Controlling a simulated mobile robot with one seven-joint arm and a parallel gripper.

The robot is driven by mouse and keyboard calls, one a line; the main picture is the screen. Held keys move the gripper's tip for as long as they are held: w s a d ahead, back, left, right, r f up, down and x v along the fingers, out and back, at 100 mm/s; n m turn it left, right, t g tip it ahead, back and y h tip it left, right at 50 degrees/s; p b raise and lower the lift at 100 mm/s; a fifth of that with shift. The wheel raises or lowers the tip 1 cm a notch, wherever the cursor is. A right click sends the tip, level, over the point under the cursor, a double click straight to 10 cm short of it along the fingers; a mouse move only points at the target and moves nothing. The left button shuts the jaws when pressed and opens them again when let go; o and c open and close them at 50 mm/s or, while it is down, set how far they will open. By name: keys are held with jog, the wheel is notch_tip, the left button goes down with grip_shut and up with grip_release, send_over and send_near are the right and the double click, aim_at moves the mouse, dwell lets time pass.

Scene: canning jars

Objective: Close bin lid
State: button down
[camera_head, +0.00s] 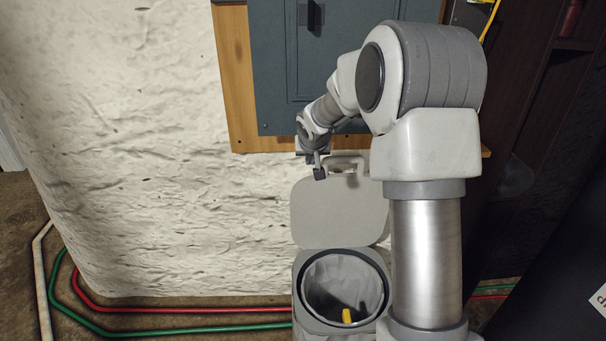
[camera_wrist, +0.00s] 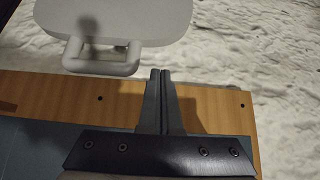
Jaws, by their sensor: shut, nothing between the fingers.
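The bin (camera_head: 309,316) stands low in front of the white wall, with a round dark-rimmed opening and a grey liner. A yellow object (camera_head: 347,315) lies inside it. Its grey lid (camera_head: 335,215) stands raised and open behind the opening, with a loop handle at its top edge. My gripper (camera_head: 319,174) is shut and empty, beside the handle at its left in the head view. In the wrist view my gripper (camera_wrist: 161,75) points up, its fingers together, close to the right of the handle (camera_wrist: 100,68) and below the lid (camera_wrist: 115,18). I see no clear contact.
A grey electrical panel (camera_head: 345,70) on a wooden board (camera_head: 238,90) is on the wall behind my arm. Red and green pipes (camera_head: 190,310) run along the floor at left. Dark shelving (camera_head: 540,110) stands at right. The space left of the bin is clear above the pipes.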

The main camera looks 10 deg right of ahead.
jog(key=b+x, duration=0.2)
jog(key=x, duration=0.9)
jog(key=shift+w+f, duration=0.15)
jog(key=shift+f, duration=0.05)
jog(key=shift+s, duration=0.25)
